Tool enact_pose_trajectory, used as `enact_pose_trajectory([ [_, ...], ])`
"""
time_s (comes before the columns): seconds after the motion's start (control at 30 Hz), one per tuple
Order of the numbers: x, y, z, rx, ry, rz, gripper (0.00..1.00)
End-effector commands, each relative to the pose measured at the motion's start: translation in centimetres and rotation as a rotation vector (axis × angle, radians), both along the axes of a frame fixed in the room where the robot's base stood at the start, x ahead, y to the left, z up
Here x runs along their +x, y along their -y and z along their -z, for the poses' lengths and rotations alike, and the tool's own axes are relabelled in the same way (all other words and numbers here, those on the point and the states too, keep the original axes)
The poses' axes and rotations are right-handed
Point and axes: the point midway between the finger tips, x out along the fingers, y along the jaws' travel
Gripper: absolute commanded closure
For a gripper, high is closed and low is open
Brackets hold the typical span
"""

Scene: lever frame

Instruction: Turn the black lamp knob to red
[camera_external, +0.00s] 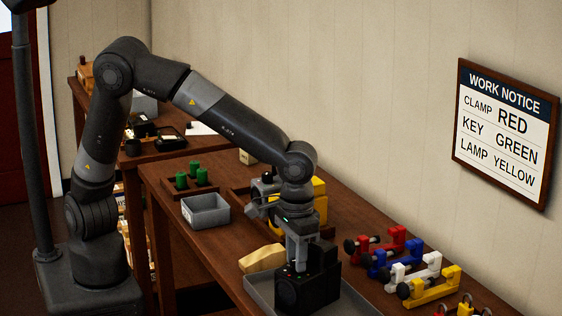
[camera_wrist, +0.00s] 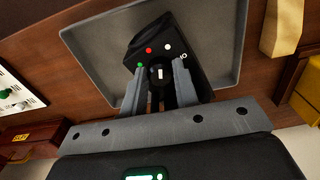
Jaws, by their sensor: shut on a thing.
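The black lamp (camera_external: 304,285) stands in a grey tray (camera_external: 253,291) in the external view. In the wrist view, the lamp's black face (camera_wrist: 190,50) carries a green, a red and a white dot around a round black knob (camera_wrist: 158,74). A short white mark on the knob points roughly up the picture, between the red and white dots; its exact setting is hard to tell. My gripper (camera_wrist: 157,76) has a finger on each side of the knob and is shut on it. In the external view my gripper (camera_external: 300,262) points down at the lamp, partly hiding its top.
A work notice (camera_external: 502,133) on the wall reads clamp red, key green, lamp yellow. Coloured clamps (camera_external: 418,270) stand right of the tray. A yellowish block (camera_external: 262,258), a grey bin (camera_external: 205,211) and green pegs (camera_external: 194,174) stand behind the tray.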

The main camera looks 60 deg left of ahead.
Motion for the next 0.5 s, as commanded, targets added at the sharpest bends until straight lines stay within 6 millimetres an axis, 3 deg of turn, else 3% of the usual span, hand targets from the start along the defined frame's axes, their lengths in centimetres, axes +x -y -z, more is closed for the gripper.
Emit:
enact_pose_trajectory([
  [0.27,0.04,-0.01,-0.02,0.0,0.0,-0.056,0.96],
  [0.5,0.03,0.05,-0.02,-0.001,-0.001,-0.207,0.96],
])
